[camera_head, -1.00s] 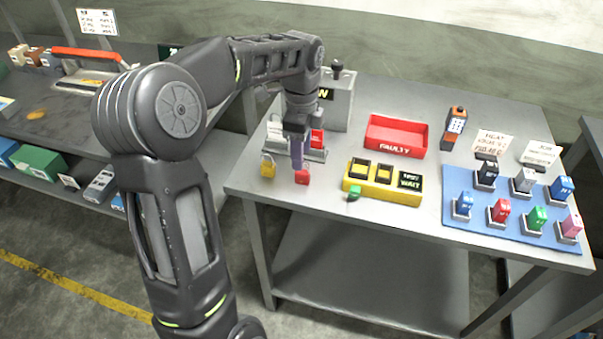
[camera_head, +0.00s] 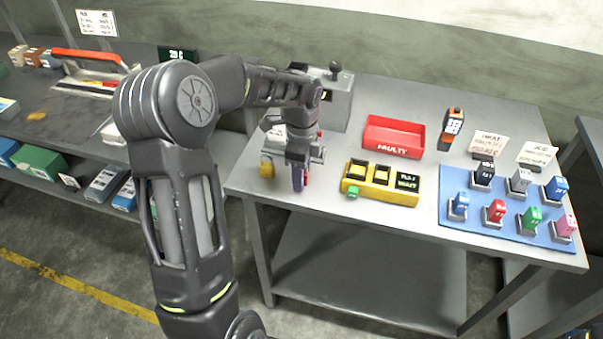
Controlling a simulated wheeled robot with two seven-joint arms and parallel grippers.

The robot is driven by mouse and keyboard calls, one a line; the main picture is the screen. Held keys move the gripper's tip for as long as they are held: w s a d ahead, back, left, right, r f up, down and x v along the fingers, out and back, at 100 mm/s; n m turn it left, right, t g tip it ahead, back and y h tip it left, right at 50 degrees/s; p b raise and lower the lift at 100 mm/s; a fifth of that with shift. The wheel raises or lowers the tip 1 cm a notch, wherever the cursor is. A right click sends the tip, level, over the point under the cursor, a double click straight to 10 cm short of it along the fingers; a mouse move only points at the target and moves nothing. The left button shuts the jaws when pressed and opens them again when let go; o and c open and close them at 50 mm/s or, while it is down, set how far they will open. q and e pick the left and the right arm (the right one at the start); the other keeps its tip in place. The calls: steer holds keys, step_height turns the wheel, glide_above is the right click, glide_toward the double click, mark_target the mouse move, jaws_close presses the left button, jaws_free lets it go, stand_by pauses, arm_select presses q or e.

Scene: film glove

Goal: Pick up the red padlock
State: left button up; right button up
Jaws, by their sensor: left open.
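The red padlock (camera_head: 306,177) stands near the front left edge of the grey table and is mostly hidden behind my left gripper (camera_head: 299,180). Only a thin red strip shows at the right of the fingers. The fingers point down, with their tips at the padlock's height, and are open. I cannot tell whether they touch it or stand around it. A yellow padlock (camera_head: 267,168) is just to the left. A green padlock (camera_head: 353,193) lies to the right, at the front of the yellow holder. My right gripper is not in view.
A yellow holder (camera_head: 378,196) marked WAIT and a red FAULTY tray (camera_head: 394,152) stand to the right. Farther right is a blue mat (camera_head: 450,223) with several coloured blocks on stands. A grey box (camera_head: 341,103) is behind my gripper. The table's front edge is close.

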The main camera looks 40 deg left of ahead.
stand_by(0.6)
arm_select(q)
jaws_close()
stand_by(0.5)
